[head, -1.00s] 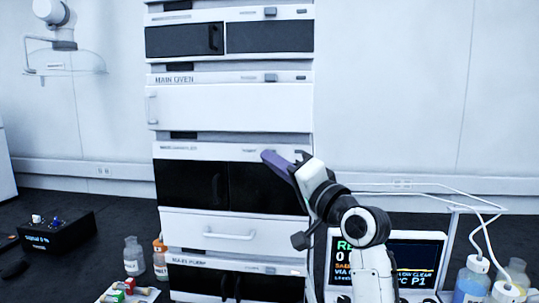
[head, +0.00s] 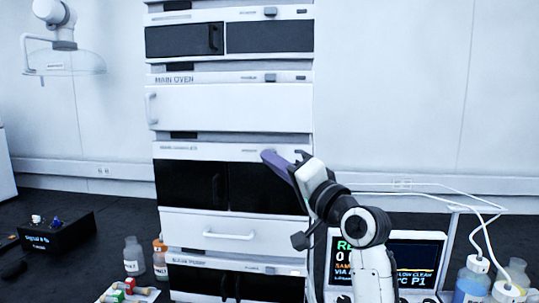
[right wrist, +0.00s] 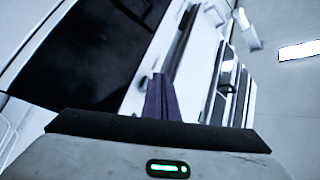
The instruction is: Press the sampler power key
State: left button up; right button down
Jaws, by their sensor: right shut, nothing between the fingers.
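The sampler module (head: 180,148) is the white unit with black doors, in the middle of the stack in the head view. My right gripper (head: 268,155) is shut and empty. Its purple fingers reach to the right part of the sampler's white top strip, with the tips at or very near it. The sampler's power key is hidden behind the fingertips, and I cannot tell whether they touch it. In the right wrist view the shut purple fingers (right wrist: 164,100) point at the white strip beside a dark door. My left gripper is not in view.
The oven (head: 230,103) is above the sampler and the pump (head: 190,262) below it, each with a grey key at the right. A screen (head: 415,262) and capped bottles (head: 473,278) stand at the right. Small bottles (head: 134,255) and a black box (head: 57,236) stand left.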

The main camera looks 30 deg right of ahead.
dwell(0.4)
jog(key=shift+w+d, duration=0.3)
jog(key=shift+w, duration=0.05)
jog(key=shift+w+d, duration=0.3)
jog(key=shift+w, duration=0.1)
dwell(0.8)
jog(key=shift+p, duration=0.3)
jog(key=shift+s+a+p, duration=0.4)
jog(key=shift+s+a, duration=0.2)
jog(key=shift+s, duration=0.2)
jog(key=s+a+p, duration=0.1)
jog(key=s, duration=0.1)
jog(key=s+a+p, duration=0.1)
jog(key=s+a, duration=0.1)
jog(key=shift+s+a, duration=0.3)
jog(key=shift+s, duration=0.1)
